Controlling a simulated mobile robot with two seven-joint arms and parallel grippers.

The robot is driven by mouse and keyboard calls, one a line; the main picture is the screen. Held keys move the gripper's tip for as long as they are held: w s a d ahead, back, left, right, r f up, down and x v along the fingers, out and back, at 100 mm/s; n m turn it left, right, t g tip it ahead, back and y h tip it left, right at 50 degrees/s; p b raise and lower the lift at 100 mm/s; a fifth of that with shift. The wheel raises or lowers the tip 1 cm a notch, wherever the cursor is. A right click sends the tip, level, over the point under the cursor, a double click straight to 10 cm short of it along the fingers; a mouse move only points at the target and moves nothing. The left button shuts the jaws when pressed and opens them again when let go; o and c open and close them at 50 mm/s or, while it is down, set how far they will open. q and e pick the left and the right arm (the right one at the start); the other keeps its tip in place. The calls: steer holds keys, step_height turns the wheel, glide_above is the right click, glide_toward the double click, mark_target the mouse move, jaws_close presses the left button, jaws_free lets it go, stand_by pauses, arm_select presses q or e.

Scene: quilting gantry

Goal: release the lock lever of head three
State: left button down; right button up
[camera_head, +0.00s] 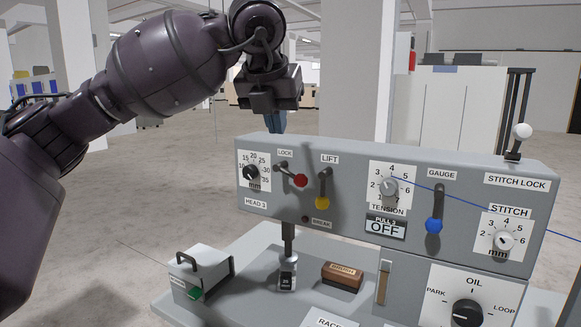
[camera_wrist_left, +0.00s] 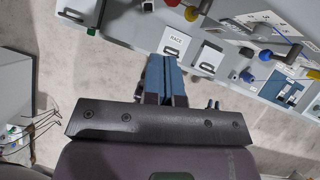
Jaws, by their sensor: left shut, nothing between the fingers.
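The head-three panel (camera_head: 340,205) is a grey box marked HEAD 3 at its left end. Its lock lever (camera_head: 300,181) has a red knob below the LOCK label, the arm slanting from upper left down to the knob at lower right. My left gripper (camera_head: 275,123) hangs above the panel's top edge, up and left of the red knob and apart from it. Its blue fingers (camera_wrist_left: 165,78) are shut with nothing between them. My right gripper is in neither view.
Right of the lock lever is the yellow-knobbed lift lever (camera_head: 322,202), then the tension dial (camera_head: 388,187) and blue gauge knob (camera_head: 434,226). A white-knobbed stitch lock lever (camera_head: 522,131) stands on top. Below are a brown brush (camera_head: 342,277) and a grey handled box (camera_head: 200,272).

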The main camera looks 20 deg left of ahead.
arm_select(q)
glide_toward(293, 176)
step_height(293, 176, down, 4)
steer(key=w, duration=0.1)
steer(key=w+f, duration=0.1)
steer(key=w+f+p, duration=0.1)
steer(key=shift+w+a, duration=0.25)
steer(key=shift+a, duration=0.05)
steer(key=shift+w+f, duration=0.1)
stand_by(0.5)
